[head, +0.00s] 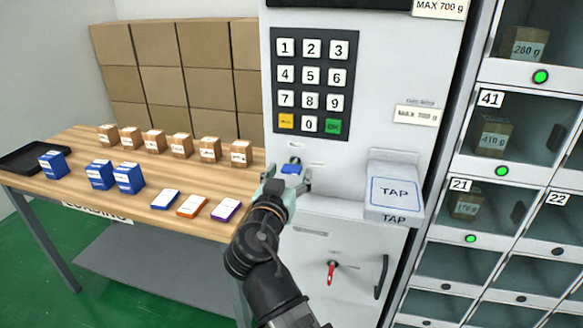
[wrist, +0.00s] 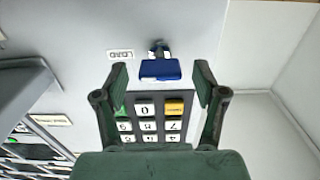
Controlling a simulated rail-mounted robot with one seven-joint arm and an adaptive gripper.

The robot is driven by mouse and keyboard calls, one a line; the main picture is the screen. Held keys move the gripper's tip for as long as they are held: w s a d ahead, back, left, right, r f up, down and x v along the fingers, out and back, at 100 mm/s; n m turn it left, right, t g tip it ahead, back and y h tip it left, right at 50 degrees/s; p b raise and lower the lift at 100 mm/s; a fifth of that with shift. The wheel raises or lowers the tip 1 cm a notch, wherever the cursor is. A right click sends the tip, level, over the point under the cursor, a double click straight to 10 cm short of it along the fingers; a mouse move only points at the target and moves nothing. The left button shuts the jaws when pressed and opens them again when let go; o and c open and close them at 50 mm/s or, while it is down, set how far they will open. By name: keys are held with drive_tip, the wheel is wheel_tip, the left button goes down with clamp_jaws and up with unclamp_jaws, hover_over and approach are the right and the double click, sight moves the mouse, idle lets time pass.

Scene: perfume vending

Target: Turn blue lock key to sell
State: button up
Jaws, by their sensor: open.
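The blue lock key (head: 292,168) sits in a lock on the white machine front, below the keypad. Its blue head also shows in the wrist view (wrist: 160,70), lying wide across the picture beside the round metal lock (wrist: 159,49). My gripper (head: 287,177) is at the key in the head view. In the wrist view my gripper (wrist: 161,76) is open, with one finger on each side of the key head and a clear gap on both sides. A small LOAD label (wrist: 121,55) is left of the lock in the wrist view.
The keypad (head: 311,84) is above the key, and a TAP reader (head: 394,192) juts out at right. A red key (head: 331,272) and a dark handle (head: 381,277) are below. Left is a wooden table (head: 88,148) with boxes; right are lockers (head: 525,140).

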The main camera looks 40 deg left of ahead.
drive_tip(key=shift+x, duration=1.05)
drive_tip(key=c, duration=1.1)
drive_tip(key=shift+c, duration=0.2)
drive_tip(key=n, duration=0.4)
drive_tip(key=shift+n, duration=0.4)
drive_tip(key=n+p, duration=0.2)
drive_tip(key=n, duration=0.2)
drive_tip(key=shift+r+n, duration=0.15)
drive_tip(key=shift+n, duration=0.15)
drive_tip(key=n+p, duration=0.2)
drive_tip(key=n, duration=0.2)
drive_tip(key=shift+n+p, duration=1.4)
drive_tip(key=shift+n, duration=0.8)
